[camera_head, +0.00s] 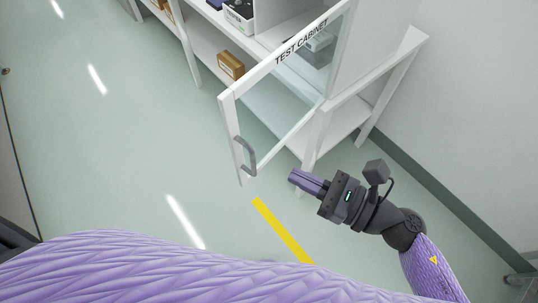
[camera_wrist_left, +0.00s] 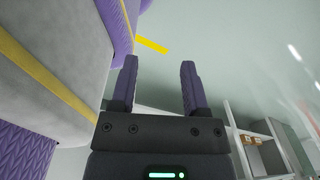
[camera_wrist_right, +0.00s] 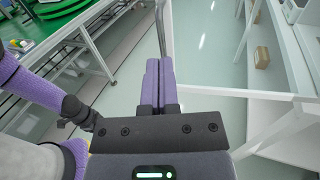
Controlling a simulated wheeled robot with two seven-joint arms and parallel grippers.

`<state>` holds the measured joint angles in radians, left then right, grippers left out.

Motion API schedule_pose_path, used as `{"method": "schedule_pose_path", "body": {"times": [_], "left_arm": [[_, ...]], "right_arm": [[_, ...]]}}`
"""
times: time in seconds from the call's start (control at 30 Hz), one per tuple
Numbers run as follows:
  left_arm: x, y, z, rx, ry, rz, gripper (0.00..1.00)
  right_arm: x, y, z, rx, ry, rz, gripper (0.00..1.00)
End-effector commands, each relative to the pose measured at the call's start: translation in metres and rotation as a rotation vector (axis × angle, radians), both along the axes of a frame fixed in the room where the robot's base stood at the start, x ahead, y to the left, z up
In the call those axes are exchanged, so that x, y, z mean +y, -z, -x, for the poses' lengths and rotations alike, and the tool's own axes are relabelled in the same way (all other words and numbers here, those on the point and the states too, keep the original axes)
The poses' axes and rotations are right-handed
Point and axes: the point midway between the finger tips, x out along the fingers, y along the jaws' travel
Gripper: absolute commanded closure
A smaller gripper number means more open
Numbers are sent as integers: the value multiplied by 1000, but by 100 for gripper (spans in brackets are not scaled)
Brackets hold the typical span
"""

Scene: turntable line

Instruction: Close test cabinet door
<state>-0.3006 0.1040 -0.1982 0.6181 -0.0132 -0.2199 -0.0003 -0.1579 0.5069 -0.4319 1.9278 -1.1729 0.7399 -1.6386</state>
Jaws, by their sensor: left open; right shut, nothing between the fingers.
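The test cabinet (camera_head: 357,59) is white and stands at the upper right of the head view. Its glass door (camera_head: 229,115), white-framed and lettered TEST CABINET, stands open, swung out over the floor. A grey handle (camera_head: 248,157) is near the door's free edge. My right gripper (camera_head: 292,176) is shut and empty, to the right of the handle and apart from it in the picture. It also shows shut in the right wrist view (camera_wrist_right: 159,62), with the door frame (camera_wrist_right: 230,92) beyond it. My left gripper (camera_wrist_left: 159,62) is open and empty in the left wrist view; the head view hides it.
A brown box (camera_head: 231,65) lies on a cabinet shelf. A yellow floor line (camera_head: 282,231) runs below the door. A green turntable (camera_wrist_right: 68,12) on a white frame is at the upper left of the right wrist view. The floor left of the door is clear.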

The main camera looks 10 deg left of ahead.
Motion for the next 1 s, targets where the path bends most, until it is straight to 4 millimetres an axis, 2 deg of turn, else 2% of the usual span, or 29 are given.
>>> {"method": "schedule_pose_path", "body": {"times": [0.2,0.33,0.5,0.87,1.0], "left_arm": [[-3,-9,-1,-1,-1,4,41],[-5,-10,0,0,-2,7,41],[-8,-10,0,1,-3,11,41],[-10,-10,0,0,-4,16,41],[-10,-11,0,0,-3,15,41]], "right_arm": [[42,-2,-13,2,1,-5,100],[56,0,-18,2,1,-3,100],[63,1,-19,4,1,-1,100],[65,1,-19,4,5,-2,100],[74,0,-20,4,21,-3,100]]}}
